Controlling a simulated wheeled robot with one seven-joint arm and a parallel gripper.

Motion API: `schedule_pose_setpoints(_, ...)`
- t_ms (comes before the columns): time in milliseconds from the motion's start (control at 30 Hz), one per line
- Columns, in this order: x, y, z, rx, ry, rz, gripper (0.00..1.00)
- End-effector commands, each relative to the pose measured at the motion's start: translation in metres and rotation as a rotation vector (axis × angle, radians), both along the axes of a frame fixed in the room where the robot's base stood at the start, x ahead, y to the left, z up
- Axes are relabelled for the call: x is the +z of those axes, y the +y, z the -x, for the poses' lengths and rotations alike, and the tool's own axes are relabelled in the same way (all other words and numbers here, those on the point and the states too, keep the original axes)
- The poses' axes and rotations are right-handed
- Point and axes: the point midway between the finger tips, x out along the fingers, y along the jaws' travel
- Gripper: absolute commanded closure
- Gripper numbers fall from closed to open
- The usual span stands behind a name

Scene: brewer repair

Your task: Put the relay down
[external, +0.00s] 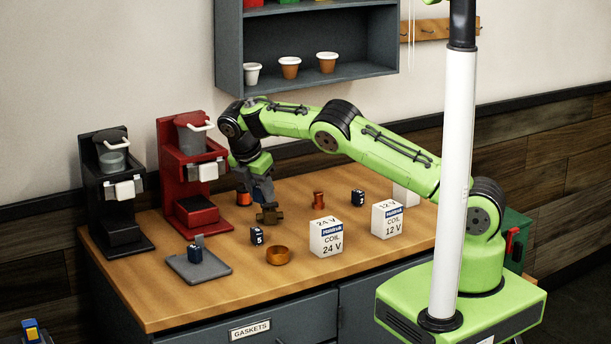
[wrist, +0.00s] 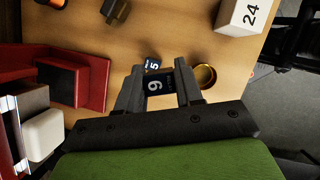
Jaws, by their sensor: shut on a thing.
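My gripper (wrist: 157,82) is shut on a dark blue relay (wrist: 155,84) with a white digit that looks like a 9 or a 6. In the external view my gripper (external: 263,192) hangs above the counter in front of the red brewer; the held relay is hard to make out there. A second relay (external: 257,235), marked 5, stands on the counter; in the wrist view it shows just beyond the held one (wrist: 153,64). Another dark relay (external: 195,252) sits on a grey tray (external: 213,267) at the front left. One more relay (external: 358,198) stands farther back.
A copper bowl (external: 278,256) stands beside the relay marked 5. White coil boxes for 24 V (external: 326,236) and 12 V (external: 387,219) stand to the right. The red brewer (external: 181,160) and black brewer (external: 108,190) stand at the left.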

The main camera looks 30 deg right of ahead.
Motion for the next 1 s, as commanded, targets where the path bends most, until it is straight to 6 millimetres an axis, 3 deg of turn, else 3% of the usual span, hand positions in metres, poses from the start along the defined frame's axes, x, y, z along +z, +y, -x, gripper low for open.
schedule_pose_setpoints(33, -0.002, 0.029, 0.002, 0.170, -0.001, 0.000, 0.94)
schedule_pose_setpoints(200, -0.007, 0.115, 0.015, 0.720, 0.001, -0.001, 0.94)
schedule_pose_setpoints(300, -0.009, 0.153, 0.025, 0.953, 0.001, -0.002, 0.94)
schedule_pose_setpoints(400, -0.009, 0.176, 0.033, 1.099, 0.002, 0.000, 0.94)
schedule_pose_setpoints(500, -0.014, 0.185, 0.037, 1.160, 0.006, -0.001, 0.94)
schedule_pose_setpoints(700, -0.060, 0.185, 0.038, 1.167, 0.010, 0.000, 0.94)
schedule_pose_setpoints(1000, -0.106, 0.185, 0.038, 1.165, 0.010, 0.000, 0.94)
